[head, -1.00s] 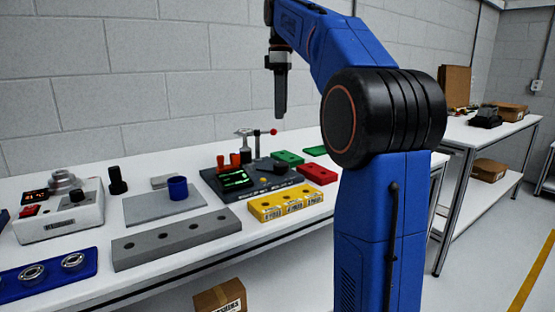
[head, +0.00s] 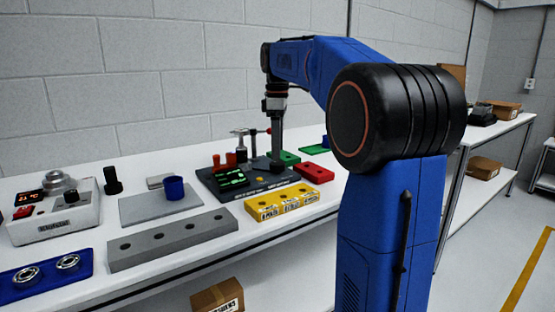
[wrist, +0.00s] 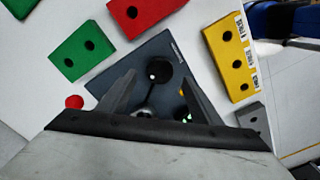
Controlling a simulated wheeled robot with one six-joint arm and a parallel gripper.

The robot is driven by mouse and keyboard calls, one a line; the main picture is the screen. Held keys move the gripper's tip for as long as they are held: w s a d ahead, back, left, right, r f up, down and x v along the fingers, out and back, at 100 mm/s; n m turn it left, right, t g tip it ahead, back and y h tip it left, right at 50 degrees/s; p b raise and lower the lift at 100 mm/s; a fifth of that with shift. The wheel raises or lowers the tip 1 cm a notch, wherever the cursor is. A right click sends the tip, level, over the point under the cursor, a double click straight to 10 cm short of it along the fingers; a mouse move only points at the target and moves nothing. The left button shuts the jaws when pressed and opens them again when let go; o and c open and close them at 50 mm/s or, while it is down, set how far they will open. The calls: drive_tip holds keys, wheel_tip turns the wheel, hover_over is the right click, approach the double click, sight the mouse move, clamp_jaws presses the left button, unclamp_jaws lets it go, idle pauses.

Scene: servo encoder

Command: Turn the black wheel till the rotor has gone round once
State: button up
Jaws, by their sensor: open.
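A black round wheel (wrist: 158,70) with a small light spot near its middle sits on the dark plate (wrist: 125,68) in the wrist view. My gripper (wrist: 157,80) is open, with its two fingers spread on either side of the wheel's near part. I cannot tell whether either finger touches it. In the head view, my gripper (head: 277,160) points down over the back right of the dark plate (head: 225,190), which has a lit green display (head: 231,179). The arm end hides part of the plate there. I cannot make out the rotor clearly.
A yellow block (head: 282,203) stands in front of the plate, with red (head: 314,173) and green (head: 290,158) blocks beside it. An upright tool with a red ball (wrist: 74,102) stands close by. A white instrument (head: 55,220) and a grey holed block (head: 172,240) are farther left.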

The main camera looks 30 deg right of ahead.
sight(278, 163)
drive_tip(key=shift+f, duration=2.25)
drive_tip(key=c, duration=1.1)
